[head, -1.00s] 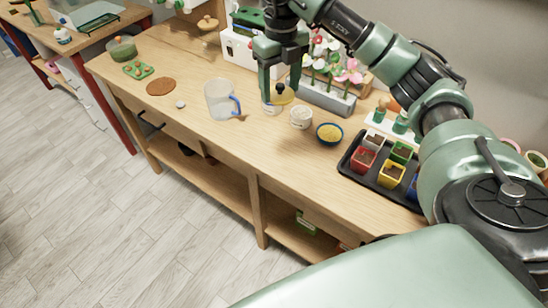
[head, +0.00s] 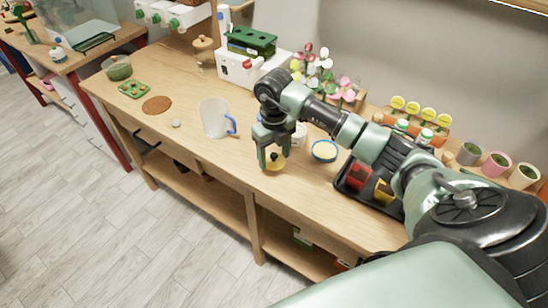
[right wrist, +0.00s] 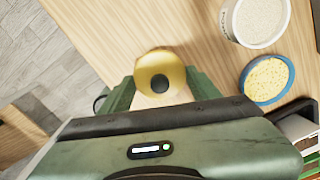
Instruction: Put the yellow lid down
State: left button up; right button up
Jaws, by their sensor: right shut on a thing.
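The yellow lid (head: 275,164) is a round disc with a black knob on top. My right gripper (head: 273,158) is shut on it near the front edge of the wooden bench (head: 215,160). In the right wrist view the lid (right wrist: 159,65) sits between the two green fingers, its knob facing the camera. I cannot tell whether its underside touches the bench top or hangs just above it. My left gripper is not in view.
A blue bowl of pale yellow grains (head: 324,150) and a white tub (right wrist: 255,20) stand close to the right. A clear jug (head: 214,118) with a blue handle stands to the left. A black seed tray (head: 345,184) is farther right. Bare bench lies left of my gripper.

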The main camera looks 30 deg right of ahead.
notch_tip(320, 180, down, 2)
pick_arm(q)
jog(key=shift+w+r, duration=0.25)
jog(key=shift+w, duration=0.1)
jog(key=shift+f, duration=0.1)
pick_arm(e)
jog(key=shift+f, duration=0.2)
jog(key=o, duration=1.3)
jog(key=shift+r, duration=0.15)
